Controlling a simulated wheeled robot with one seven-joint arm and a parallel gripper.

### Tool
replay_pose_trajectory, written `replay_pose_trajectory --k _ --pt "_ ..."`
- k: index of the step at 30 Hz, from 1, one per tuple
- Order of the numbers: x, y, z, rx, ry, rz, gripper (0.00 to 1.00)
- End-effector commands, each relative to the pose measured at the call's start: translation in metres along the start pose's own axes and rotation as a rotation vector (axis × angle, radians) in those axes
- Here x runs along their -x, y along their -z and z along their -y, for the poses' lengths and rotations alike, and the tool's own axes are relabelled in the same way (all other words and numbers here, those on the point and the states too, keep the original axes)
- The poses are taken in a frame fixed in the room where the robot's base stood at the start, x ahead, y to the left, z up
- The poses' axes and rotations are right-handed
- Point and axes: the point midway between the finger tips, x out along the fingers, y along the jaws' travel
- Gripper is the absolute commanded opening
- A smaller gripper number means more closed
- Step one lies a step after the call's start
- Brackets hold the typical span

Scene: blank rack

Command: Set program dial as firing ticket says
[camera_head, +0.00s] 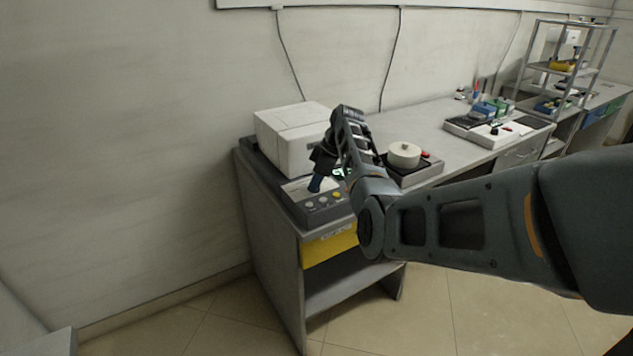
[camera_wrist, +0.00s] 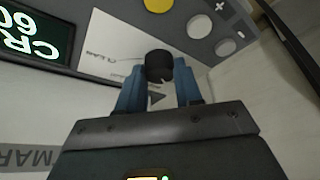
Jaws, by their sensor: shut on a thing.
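The program dial, a small black knob (camera_wrist: 158,64), sits on a pale printed panel (camera_wrist: 112,45) in the wrist view. My gripper (camera_wrist: 160,84) has its blue fingers on both sides of the knob and is shut on it. The fingers hide part of the panel print, so the dial's setting is unclear. A dark display (camera_wrist: 30,35) beside the panel shows partly cut-off green characters, "CR" and "60". In the head view, my gripper (camera_head: 317,184) reaches down to the control panel of the white-topped furnace (camera_head: 290,138). I cannot make out a firing ticket.
A yellow button (camera_wrist: 158,5) and round grey buttons (camera_wrist: 199,26) lie close to the dial. A tray of small items (camera_head: 497,128) and a metal shelf (camera_head: 566,70) are farther right.

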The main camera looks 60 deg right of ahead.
Motion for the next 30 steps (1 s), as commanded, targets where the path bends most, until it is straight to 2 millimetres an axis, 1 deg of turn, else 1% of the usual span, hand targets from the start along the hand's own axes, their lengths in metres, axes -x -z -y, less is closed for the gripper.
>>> replay_pose_trajectory --k 11,12,18,26,30 --pt "0.0 0.001 0.0 0.005 0.001 0.0 0.04" --pt "0.0 0.001 0.0 0.004 0.001 0.0 0.39" --pt "0.0 0.0 0.0 0.003 0.001 0.0 0.58" --pt "0.001 0.0 0.0 0.003 0.001 0.0 0.59" --pt "0.012 0.0 -0.001 0.002 -0.002 0.0 0.59"
